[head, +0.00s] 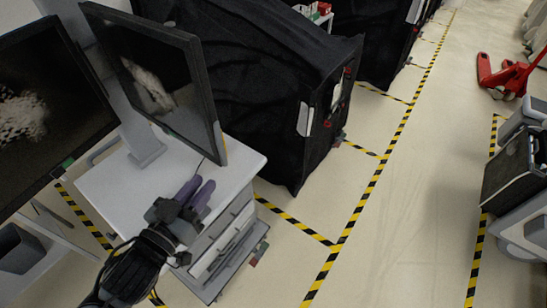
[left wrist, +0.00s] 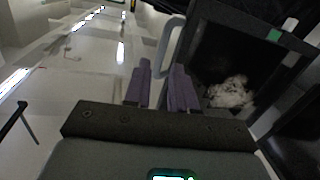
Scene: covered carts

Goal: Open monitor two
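Two dark monitors show in the head view. One monitor (head: 45,115) is at the left edge with a pale speckled picture and a green mark low on its frame. The other monitor (head: 158,85) stands on a white cart, with a pale picture on its screen. Which of them is monitor two, I cannot tell. My left gripper (head: 197,192) is over the cart top, below and in front of the second monitor. Its purple fingers are apart with nothing visible between them. In the left wrist view a monitor (left wrist: 225,65) is beyond the fingers (left wrist: 158,85). My right gripper is not in view.
The white cart (head: 115,190) has drawers below its top. A large black-covered cart (head: 260,80) stands behind it. A pale handle (left wrist: 168,45) is beside the monitor in the wrist view. Open floor with striped tape (head: 365,195) lies right; a red pallet jack (head: 508,75) is farther off.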

